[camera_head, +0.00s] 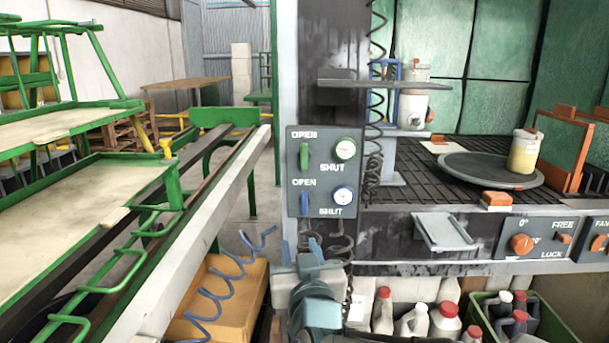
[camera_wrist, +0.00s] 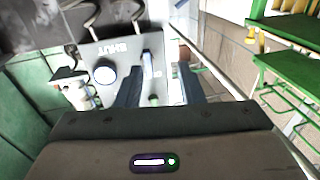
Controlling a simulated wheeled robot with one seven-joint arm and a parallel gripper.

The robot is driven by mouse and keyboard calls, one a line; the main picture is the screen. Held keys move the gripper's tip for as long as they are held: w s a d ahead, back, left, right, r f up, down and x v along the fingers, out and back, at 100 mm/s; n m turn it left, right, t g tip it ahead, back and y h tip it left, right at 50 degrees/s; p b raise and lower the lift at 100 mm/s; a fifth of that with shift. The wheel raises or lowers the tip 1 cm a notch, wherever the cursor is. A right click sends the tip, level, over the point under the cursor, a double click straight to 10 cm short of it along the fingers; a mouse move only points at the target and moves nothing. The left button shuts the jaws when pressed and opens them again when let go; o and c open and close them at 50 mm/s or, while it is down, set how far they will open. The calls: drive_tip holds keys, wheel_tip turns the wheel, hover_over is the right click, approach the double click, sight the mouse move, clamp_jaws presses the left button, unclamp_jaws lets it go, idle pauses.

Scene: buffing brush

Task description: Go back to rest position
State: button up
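My gripper (camera_head: 301,249) is low in the middle of the head view, just below the control panel (camera_head: 295,172). Its two fingers are spread apart, with no object held between them; the wrist view shows the open fingers (camera_wrist: 160,78) too. On the panel, a green handle (camera_head: 304,157) and a blue handle (camera_head: 305,204) both stand upright beside their round gauges, near OPEN and SHUT labels. In the wrist view the panel (camera_wrist: 122,50) appears turned over, with the blue handle (camera_wrist: 147,62) beyond the fingers. I cannot tell the exact gap between gripper and panel.
A round turntable (camera_head: 470,170) carrying a yellow container (camera_head: 524,152) sits in the booth at right. Below are several bottles (camera_head: 445,322). Green-framed benches (camera_head: 70,225) and a long rail (camera_head: 205,230) stand at left. A coiled blue hose (camera_head: 215,300) hangs near an orange box.

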drive_tip(key=s+d+r+m+g+h+p, duration=0.1)
drive_tip(key=s+d+r+g+p, duration=0.3)
drive_tip(key=s+d+g+p, duration=0.3)
drive_tip(key=s+d+r+m+g+h+p, duration=0.1)
drive_tip(key=s+d+r+g+p, duration=0.3)
drive_tip(key=s+d+g+p, duration=0.4)
drive_tip(key=shift+s+d+h+p, duration=0.3)
drive_tip(key=shift+d+h+p, duration=0.1)
drive_tip(key=shift+p, duration=2.3)
